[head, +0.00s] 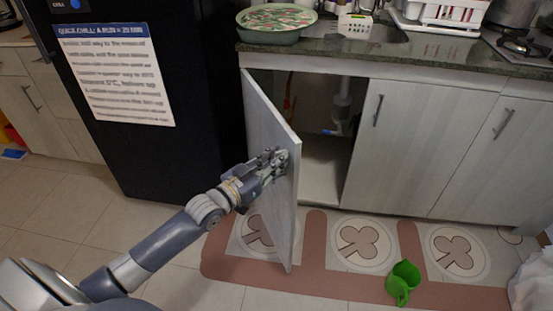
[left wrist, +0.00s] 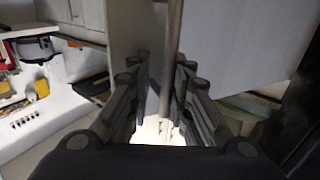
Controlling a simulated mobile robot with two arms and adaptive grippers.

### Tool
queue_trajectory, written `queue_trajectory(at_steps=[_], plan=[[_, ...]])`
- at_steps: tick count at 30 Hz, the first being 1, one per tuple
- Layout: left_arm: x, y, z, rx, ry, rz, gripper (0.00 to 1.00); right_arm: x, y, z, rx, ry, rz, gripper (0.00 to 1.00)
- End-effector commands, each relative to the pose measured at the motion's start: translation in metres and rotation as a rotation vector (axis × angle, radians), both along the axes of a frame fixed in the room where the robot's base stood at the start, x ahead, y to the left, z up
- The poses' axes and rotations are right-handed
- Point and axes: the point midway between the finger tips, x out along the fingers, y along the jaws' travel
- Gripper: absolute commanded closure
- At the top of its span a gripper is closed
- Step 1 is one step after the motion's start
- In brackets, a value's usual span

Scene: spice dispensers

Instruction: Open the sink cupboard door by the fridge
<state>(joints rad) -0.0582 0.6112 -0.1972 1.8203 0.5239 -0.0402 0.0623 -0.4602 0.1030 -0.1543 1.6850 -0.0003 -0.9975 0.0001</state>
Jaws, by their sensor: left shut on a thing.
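The sink cupboard door (head: 270,150) beside the black fridge (head: 150,100) stands swung well open, hinged on its fridge side. Its free edge points out into the room, and the cupboard inside (head: 320,150) shows pipes and a pale floor. My left gripper (head: 279,163) is at the door's outer face near the free edge. In the left wrist view the door's upright bar handle (left wrist: 173,45) runs down between the fingers (left wrist: 162,95), which are shut on it. The fingers partly hide the handle in the head view. My right gripper is not in view.
A closed cupboard door (head: 410,145) is to the right of the opening. A large bowl (head: 276,22) and a white dish rack (head: 440,12) stand on the counter.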

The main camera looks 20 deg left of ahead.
Motion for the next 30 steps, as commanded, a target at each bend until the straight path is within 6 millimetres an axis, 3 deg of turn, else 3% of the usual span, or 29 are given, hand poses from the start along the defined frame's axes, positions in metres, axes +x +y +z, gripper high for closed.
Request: queue_trajectory(at_steps=[1, 2, 20, 30], plan=[[0.003, 0.008, 0.002, 0.004, -0.001, 0.013, 0.74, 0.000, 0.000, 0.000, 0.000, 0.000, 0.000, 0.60], [0.003, 0.008, 0.002, 0.004, -0.002, 0.013, 0.71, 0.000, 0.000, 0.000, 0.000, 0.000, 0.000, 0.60], [-0.001, 0.006, 0.002, 0.003, -0.003, 0.009, 0.71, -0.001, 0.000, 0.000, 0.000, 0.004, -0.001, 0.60], [-0.041, 0.016, 0.000, 0.005, 0.000, 0.006, 0.71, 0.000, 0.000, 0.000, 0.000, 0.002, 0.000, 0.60]])
